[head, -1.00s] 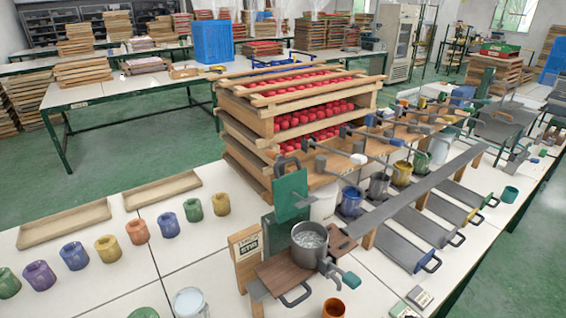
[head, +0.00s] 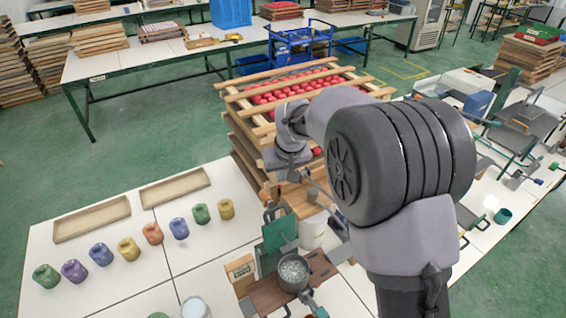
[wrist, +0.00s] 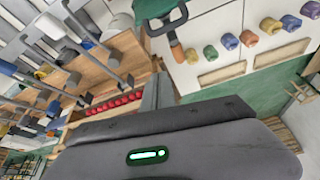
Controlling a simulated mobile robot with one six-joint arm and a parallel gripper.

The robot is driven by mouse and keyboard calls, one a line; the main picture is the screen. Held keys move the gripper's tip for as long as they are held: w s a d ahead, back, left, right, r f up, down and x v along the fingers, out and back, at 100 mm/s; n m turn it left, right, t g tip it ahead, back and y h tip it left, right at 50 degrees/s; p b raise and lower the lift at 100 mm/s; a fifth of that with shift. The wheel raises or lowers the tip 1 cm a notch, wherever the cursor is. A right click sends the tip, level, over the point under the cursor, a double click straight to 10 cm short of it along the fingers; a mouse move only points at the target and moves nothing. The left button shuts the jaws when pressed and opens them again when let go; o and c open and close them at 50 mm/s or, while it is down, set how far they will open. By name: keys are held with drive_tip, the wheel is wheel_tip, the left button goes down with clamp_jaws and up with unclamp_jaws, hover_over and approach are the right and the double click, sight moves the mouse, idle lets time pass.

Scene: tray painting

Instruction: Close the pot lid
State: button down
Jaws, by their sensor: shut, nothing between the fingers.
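The pot (head: 293,273) stands open on a brown wooden board at the front of the table, with pale contents showing inside. A green square plate with a dark loop handle, which looks like the lid (head: 279,232), stands upright just behind the pot. A dark green panel with a loop handle, probably the same lid (wrist: 155,8), shows at the top of the wrist view. My gripper (wrist: 158,88) is shut and empty, pointing toward that panel and apart from it. In the head view my arm reaches over the table behind the lid; the fingertips are not clear there.
Stacked wooden racks (head: 300,90) with red balls stand behind my arm. A row of coloured jars (head: 153,233) and two shallow wooden trays (head: 92,219) lie to the left. The white tabletop (head: 210,245) left of the pot is mostly clear.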

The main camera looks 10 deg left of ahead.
wheel_tip(320, 180, down, 8)
drive_tip(key=s+p, duration=0.1)
drive_tip(key=shift+d+f, duration=0.15)
drive_tip(key=shift+s, duration=0.1)
idle(0.4)
